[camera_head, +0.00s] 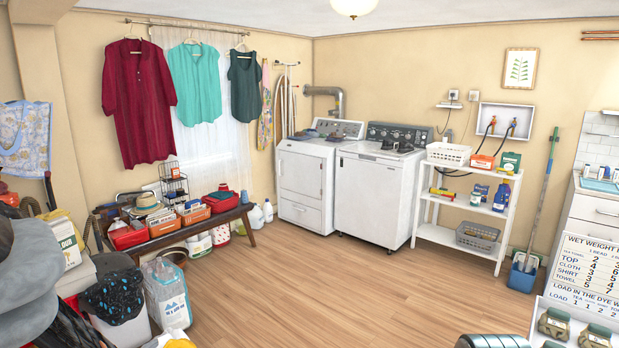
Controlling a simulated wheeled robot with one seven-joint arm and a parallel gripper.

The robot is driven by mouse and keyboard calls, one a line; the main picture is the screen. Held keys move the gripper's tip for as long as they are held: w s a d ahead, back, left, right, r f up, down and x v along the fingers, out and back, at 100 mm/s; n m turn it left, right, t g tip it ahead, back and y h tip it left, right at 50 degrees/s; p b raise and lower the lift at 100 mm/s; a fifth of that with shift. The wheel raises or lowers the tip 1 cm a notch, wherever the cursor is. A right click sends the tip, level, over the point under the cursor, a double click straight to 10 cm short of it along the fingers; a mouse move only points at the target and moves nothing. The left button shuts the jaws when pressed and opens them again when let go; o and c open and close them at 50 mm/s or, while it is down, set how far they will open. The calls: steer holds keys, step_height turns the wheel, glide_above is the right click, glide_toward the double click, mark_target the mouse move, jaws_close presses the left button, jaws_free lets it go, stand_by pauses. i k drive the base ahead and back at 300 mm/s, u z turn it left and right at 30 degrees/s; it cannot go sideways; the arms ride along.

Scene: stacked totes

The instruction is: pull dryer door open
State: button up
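The dryer (304,218) is the white machine on the left of two, in the back corner, below a grey vent pipe (337,100). Its front door (300,175) is a rectangular panel on the upper front and looks shut. A lower panel sits beneath it. Any handle is too small to make out clearly. Dark folded items lie on the dryer's top.
A white washer (372,200) stands right of the dryer, then a white shelf rack (465,237). A bench (170,238) with bins and bottles lines the left wall. Open wood floor (330,290) lies before the machines. Clutter fills the left foreground.

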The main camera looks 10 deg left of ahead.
mark_target(300, 173)
steer(key=z, duration=0.05)
steer(key=i, duration=3)
steer(key=u, duration=0.2)
steer(key=i, duration=2)
steer(key=u, duration=0.5)
steer(key=i, duration=2)
steer(key=u, duration=0.65)
steer(key=i, duration=2.1)
steer(key=u, duration=0.3)
